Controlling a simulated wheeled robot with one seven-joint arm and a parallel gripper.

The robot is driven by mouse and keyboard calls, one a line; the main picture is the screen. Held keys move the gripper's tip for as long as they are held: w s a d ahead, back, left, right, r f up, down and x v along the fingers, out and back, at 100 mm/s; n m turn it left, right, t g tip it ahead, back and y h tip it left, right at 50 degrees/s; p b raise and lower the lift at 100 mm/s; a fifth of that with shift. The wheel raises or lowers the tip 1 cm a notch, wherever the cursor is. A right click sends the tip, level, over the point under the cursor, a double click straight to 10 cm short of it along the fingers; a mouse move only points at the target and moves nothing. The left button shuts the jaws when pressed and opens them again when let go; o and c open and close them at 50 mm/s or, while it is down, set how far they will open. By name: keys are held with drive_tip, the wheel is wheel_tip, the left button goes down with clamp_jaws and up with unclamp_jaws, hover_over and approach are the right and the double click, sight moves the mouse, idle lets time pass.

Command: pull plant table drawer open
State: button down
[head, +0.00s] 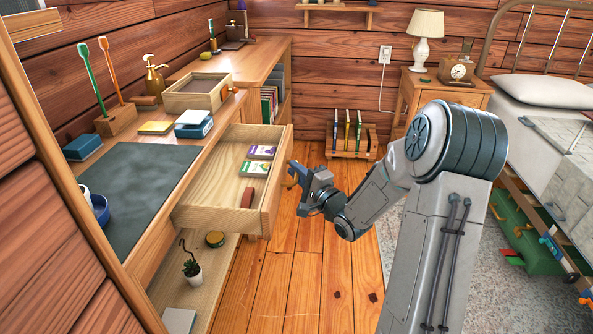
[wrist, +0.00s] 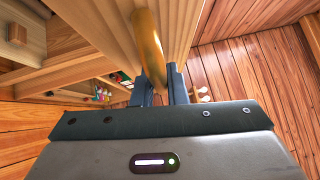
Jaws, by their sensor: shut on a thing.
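The plant table is a wooden desk with a dark mat (head: 137,190) on top and a small potted plant (head: 193,270) on the shelf below. Its drawer (head: 232,216) stands well pulled out to the right. My gripper (head: 293,180) is at the drawer's front, on its outer side. In the wrist view, my gripper (wrist: 162,88) is shut on the brass handle (wrist: 148,45), which lies between the fingers against the wooden drawer front (wrist: 178,18). The fingers and handle are small in the head view.
In the drawer lie two packets (head: 258,160) and a reddish-brown item (head: 247,197). A wooden tray (head: 197,93) and toothbrushes in a stand (head: 117,120) are on the desk. Wooden floor (head: 290,270) is clear beside the drawer. A bed (head: 555,92) stands at the right.

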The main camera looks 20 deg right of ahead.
drive_tip(key=c, duration=1.7)
unclamp_jaws()
drive_tip(key=p+v, duration=0.3)
drive_tip(key=v, duration=1)
drive_tip(key=shift+s+d+f, duration=0.1)
drive_tip(key=shift+s, duration=0.3)
